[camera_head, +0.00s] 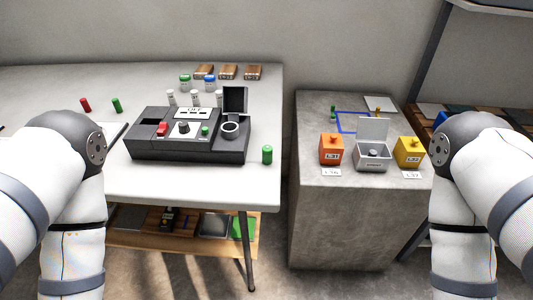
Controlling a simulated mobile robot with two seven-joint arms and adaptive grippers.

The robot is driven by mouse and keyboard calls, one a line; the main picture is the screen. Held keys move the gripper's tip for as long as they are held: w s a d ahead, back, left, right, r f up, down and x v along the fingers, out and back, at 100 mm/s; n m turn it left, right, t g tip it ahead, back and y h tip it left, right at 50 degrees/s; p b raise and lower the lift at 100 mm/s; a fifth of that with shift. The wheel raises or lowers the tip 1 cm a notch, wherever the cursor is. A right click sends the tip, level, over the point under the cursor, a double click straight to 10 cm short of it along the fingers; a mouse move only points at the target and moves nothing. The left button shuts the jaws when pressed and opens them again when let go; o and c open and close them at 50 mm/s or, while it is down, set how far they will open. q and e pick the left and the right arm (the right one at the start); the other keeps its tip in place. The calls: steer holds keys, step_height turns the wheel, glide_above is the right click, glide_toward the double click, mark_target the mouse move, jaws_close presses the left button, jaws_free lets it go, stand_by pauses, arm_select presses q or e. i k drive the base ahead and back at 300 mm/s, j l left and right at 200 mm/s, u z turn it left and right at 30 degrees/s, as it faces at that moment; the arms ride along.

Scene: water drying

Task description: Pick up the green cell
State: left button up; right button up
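A small green cylinder (267,154), which looks like the green cell, stands upright on the white table (190,185). It is just right of the black device (185,150) and near the table's right edge. Nothing touches it. A second, thinner green piece (117,105) stands tilted or lies at the left, beside a red one (85,105). Both of my arms show at the picture's sides with their forearms pointing down. Both grippers are out of the frame.
The device has a raised black lid (235,100) and a round socket (229,131). Several capped vials (185,83) stand behind it. A grey stone-like cabinet (340,225) at the right holds an orange box (331,149), an open grey box (373,155) and a yellow box (409,152). A gap separates table and cabinet.

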mark_target(268, 150)
steer(key=l+u, duration=0.2)
steer(key=l, duration=0.75)
steer(key=l+u, duration=0.25)
steer(key=l, duration=0.65)
steer(key=l+u, duration=0.2)
steer(key=l, duration=0.75)
